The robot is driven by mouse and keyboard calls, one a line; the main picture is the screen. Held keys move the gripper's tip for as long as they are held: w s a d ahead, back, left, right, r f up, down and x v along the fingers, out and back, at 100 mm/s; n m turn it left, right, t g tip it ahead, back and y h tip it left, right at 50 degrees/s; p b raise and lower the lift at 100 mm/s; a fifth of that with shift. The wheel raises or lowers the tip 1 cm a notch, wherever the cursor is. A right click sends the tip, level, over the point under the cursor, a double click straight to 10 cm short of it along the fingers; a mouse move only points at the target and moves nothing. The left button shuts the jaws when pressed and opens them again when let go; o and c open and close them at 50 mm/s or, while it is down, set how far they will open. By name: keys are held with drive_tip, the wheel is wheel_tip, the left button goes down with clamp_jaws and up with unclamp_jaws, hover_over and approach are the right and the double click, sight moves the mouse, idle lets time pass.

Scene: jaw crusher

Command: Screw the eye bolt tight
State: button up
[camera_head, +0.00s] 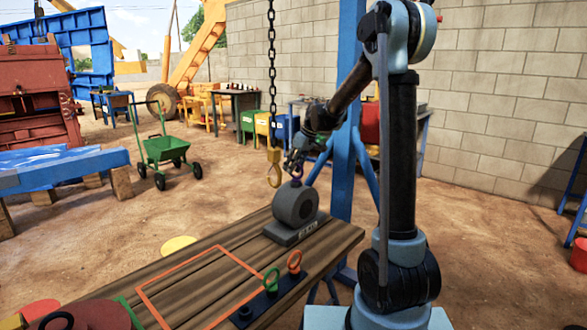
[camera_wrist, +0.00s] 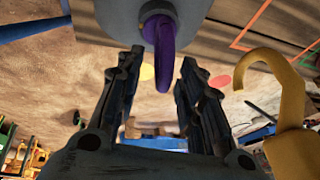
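A purple eye bolt (camera_wrist: 164,62) stands in the top of a grey round motor-like body (camera_head: 296,206); in the head view only a little of its purple ring (camera_head: 297,183) shows below my gripper (camera_head: 298,163). In the wrist view my gripper (camera_wrist: 160,66) is open, with one finger on each side of the purple ring. Gaps show between the ring and both fingers, so it is not clamped. The bolt's thread is hidden, so I cannot tell how deep it sits.
A yellow hook (camera_head: 274,169) hangs on a chain (camera_head: 272,70) close beside my gripper, and also shows in the wrist view (camera_wrist: 283,88). Green (camera_head: 271,280) and orange (camera_head: 295,262) eye bolts stand in a dark rack on the wooden table (camera_head: 192,277). A blue post (camera_head: 346,150) rises behind.

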clamp_jaws()
drive_tip(key=m, duration=0.1)
drive_tip(key=m+t, duration=0.1)
drive_tip(key=m, duration=0.2)
drive_tip(key=shift+w+d+m+t+h, duration=0.15)
drive_tip(key=shift+d+m+t+h, duration=0.15)
drive_tip(key=shift+m+t+h, duration=0.1)
idle(0.3)
drive_tip(key=m, duration=0.2)
drive_tip(key=m+t+h, duration=0.1)
drive_tip(key=shift+d+m, duration=0.25)
drive_tip(key=shift+m, duration=0.15)
drive_tip(key=shift+m+h, duration=0.3)
drive_tip(key=shift+m, duration=0.2)
drive_tip(key=shift+f, duration=0.1)
